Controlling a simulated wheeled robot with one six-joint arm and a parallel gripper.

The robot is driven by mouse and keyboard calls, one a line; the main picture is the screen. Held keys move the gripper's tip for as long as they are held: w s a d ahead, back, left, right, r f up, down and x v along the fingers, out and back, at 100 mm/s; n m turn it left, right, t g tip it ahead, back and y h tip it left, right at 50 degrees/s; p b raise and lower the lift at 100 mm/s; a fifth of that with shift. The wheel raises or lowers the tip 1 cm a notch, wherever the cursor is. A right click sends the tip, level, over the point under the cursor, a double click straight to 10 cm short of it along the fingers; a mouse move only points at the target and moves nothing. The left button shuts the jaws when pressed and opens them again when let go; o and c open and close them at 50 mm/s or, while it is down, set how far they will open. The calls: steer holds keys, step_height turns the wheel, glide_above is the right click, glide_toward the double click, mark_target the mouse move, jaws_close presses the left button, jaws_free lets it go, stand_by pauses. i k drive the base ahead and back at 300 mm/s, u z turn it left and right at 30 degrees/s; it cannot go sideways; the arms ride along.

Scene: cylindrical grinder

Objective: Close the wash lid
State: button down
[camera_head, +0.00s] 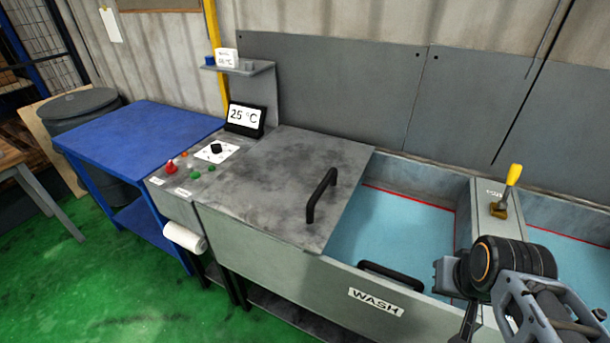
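The wash tank (421,310), labelled WASH on its front, stands open in the middle right, with light blue liquid (385,232) and a red line along its inner wall. A flat grey panel (280,165), which looks like the wash lid, lies level to the left of the opening. A black bar handle (321,196) stands up near its right edge. A second black handle (391,276) sits at the tank's front rim. My arm reaches in at the lower right, over the tank's front right corner. I cannot make out my gripper's fingertips, and nothing held is visible.
A yellow-handled lever (507,190) stands on the divider right of the wash tank, with another blue-filled tank (575,258) beyond. A control panel with a 25 °C display (245,118) and a blue table (140,140) are at left. Green floor is clear at the lower left.

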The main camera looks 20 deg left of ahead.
mark_target(295, 185)
steer(key=u, duration=0.5)
steer(key=k, duration=0.6)
steer(key=u, duration=1.3)
steer(key=i, duration=0.8)
steer(key=u, duration=0.75)
steer(key=i, duration=0.95)
steer(key=z, duration=0.6)
steer(key=i, duration=0.75)
steer(key=z, duration=1.05)
steer(key=i, duration=0.3)
steer(key=z, duration=0.35)
